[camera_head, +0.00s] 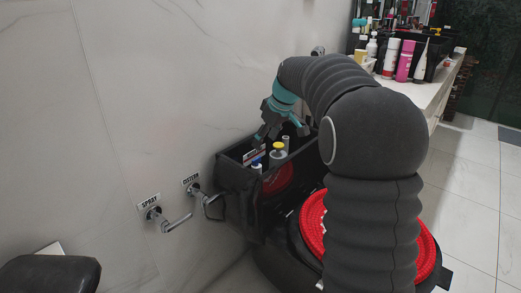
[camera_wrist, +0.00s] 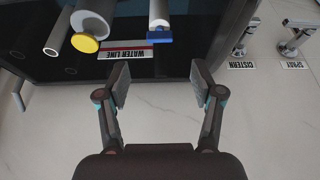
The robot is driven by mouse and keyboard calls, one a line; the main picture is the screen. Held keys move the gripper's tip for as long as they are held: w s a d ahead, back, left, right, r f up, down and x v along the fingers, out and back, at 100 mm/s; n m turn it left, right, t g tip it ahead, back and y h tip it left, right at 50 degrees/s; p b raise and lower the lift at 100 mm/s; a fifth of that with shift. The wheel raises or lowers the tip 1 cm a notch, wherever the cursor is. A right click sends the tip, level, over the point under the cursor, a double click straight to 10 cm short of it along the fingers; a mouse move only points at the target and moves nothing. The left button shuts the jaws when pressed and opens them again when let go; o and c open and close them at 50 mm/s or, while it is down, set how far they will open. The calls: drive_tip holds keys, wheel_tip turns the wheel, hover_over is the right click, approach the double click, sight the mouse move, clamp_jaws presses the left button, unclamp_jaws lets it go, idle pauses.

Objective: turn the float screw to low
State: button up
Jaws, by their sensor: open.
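The open black cistern (camera_head: 236,192) stands against the wall, with its fittings showing inside. A white post with a blue piece (camera_wrist: 159,37) is at top centre in the wrist view; the blue piece also shows in the head view (camera_head: 257,163). Left of it in the wrist view is a grey cylinder with a yellow cap (camera_wrist: 85,43). Neither is labelled, so I cannot tell which is the float screw. My gripper (camera_wrist: 160,84) is open and empty, its fingers spread apart. In the head view my gripper (camera_head: 281,132) is above the cistern.
A WATER LINE label (camera_wrist: 126,51) is on the cistern's inner wall. SPRAY (camera_head: 154,213) and CISTERN valves (camera_head: 195,190) stick out from the wall. A red ribbed seat (camera_head: 312,218) is in front of the cistern. A counter (camera_head: 437,92) with bottles stands behind at right.

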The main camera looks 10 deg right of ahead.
drive_tip(key=v, duration=0.3)
drive_tip(key=shift+r, duration=0.2)
drive_tip(key=s+f+m+h, duration=0.1)
drive_tip(key=s+f+m, duration=0.5)
drive_tip(key=s, duration=0.2)
drive_tip(key=s+a+m+t+h+p, duration=0.1)
drive_tip(key=s+a+t, duration=0.1)
drive_tip(key=s, duration=2.6)
drive_tip(key=shift+s+a+r+h, duration=0.25)
drive_tip(key=shift+s+a+h, duration=0.05)
drive_tip(key=shift+a, duration=0.15)
